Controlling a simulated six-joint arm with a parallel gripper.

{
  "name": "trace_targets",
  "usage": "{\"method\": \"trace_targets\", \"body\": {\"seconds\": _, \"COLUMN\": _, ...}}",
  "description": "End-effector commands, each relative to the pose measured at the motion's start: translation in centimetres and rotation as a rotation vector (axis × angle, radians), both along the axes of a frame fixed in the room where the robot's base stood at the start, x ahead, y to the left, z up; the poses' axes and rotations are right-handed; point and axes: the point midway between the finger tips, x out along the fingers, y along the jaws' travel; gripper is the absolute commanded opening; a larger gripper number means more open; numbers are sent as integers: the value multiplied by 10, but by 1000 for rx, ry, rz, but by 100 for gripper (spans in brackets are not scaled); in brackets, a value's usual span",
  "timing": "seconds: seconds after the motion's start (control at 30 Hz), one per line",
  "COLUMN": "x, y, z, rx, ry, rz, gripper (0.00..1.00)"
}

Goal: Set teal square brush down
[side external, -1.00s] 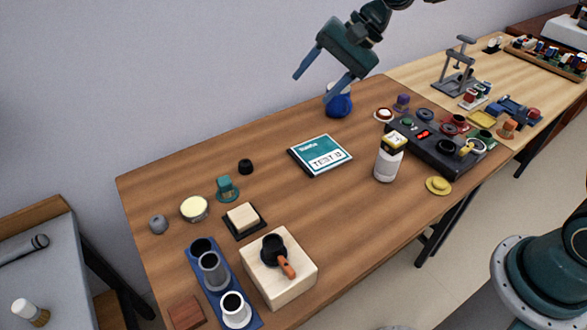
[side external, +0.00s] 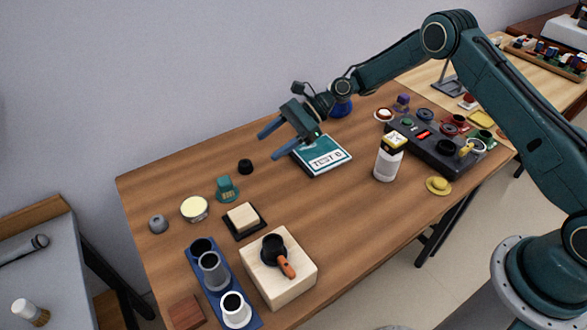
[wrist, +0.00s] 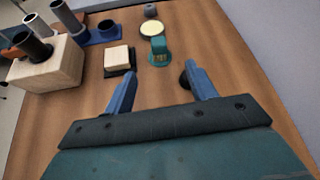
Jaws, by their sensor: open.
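The teal square brush (side external: 227,188) is on the wooden table at the left, between a cream-topped round tin and a small black knob. It also shows in the wrist view (wrist: 158,50), straight ahead of the gap between my fingers. My gripper (side external: 270,144) is open and empty, above the table near the teal-and-white test box, apart from the brush and to its upper right. In the wrist view its two blue fingers (wrist: 161,75) are spread wide, with nothing between them.
The black knob (side external: 245,166) is close to the brush, partly behind a finger in the wrist view. The round tin (side external: 194,208), a cream block on a black base (side external: 243,217) and a grey knob (side external: 158,223) stand nearby. A white bottle (side external: 389,158) stands to the right.

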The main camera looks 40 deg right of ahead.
Motion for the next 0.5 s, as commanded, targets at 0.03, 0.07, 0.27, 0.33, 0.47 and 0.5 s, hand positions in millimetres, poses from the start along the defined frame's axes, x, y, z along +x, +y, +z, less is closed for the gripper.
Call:
{"method": "trace_targets", "body": {"seconds": 0.03, "x": 0, "y": 1, "z": -10, "rx": 25, "ry": 34, "rz": -12, "gripper": 56}}
{"method": "trace_targets", "body": {"seconds": 0.07, "x": 0, "y": 2, "z": -15, "rx": 39, "ry": 53, "rz": -18, "gripper": 56}}
{"method": "trace_targets", "body": {"seconds": 0.27, "x": -1, "y": 5, "z": -31, "rx": 96, "ry": 131, "rz": -45, "gripper": 56}}
{"method": "trace_targets", "body": {"seconds": 0.33, "x": -1, "y": 5, "z": -33, "rx": 103, "ry": 139, "rz": -48, "gripper": 56}}
{"method": "trace_targets", "body": {"seconds": 0.47, "x": -1, "y": 6, "z": -33, "rx": 105, "ry": 143, "rz": -49, "gripper": 56}}
{"method": "trace_targets", "body": {"seconds": 0.5, "x": -1, "y": 6, "z": -33, "rx": 105, "ry": 143, "rz": -49, "gripper": 56}}
